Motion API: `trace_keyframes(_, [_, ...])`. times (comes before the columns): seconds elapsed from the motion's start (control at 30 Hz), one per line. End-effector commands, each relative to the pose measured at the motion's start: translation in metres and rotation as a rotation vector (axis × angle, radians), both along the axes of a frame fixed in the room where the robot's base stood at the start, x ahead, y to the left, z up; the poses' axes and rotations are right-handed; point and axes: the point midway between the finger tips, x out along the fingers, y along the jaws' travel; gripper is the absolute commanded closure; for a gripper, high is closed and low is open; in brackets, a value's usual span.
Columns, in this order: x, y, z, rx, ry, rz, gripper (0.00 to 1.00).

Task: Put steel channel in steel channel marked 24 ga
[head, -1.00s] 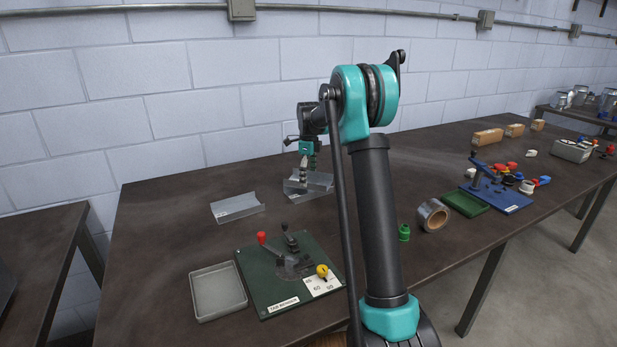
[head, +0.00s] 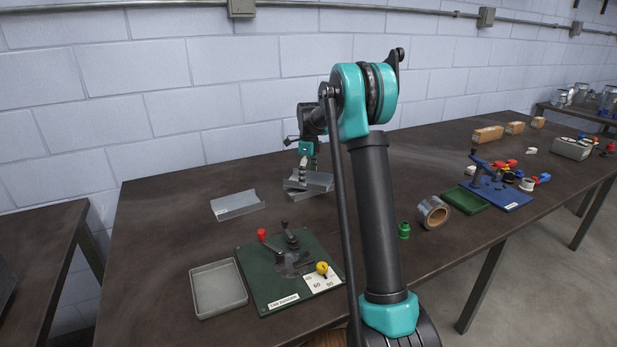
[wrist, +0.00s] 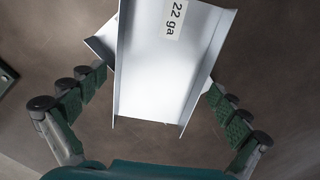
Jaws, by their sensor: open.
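A grey steel channel (wrist: 160,80) with a "22 ga" label lies between the spread fingers of my gripper (wrist: 157,84) in the wrist view. Another channel (wrist: 103,45) shows at an angle beneath it. In the head view these channels (head: 318,182) are stacked near the back of the table, partly hidden by my gripper (head: 302,176). My gripper is open, with its fingers on both sides of the upper channel and not closed on it. A separate steel channel (head: 237,206) lies to the left; its small label is unreadable.
A green fixture board (head: 262,286) with red and yellow knobs and a grey tray (head: 218,290) are at the front. The table's back left is clear.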

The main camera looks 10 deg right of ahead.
Motion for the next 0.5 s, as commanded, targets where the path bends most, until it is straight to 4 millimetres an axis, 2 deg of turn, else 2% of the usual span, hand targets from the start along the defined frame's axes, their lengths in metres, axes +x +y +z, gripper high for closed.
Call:
trace_keyframes(0.13, [0.0,0.0,0.006,0.0,0.0,0.0,0.0])
trace_keyframes(0.23, [0.0,0.0,0.018,0.0,0.0,0.0,0.0])
trace_keyframes(0.5, [0.0,0.0,0.075,0.0,0.0,0.0,0.0])
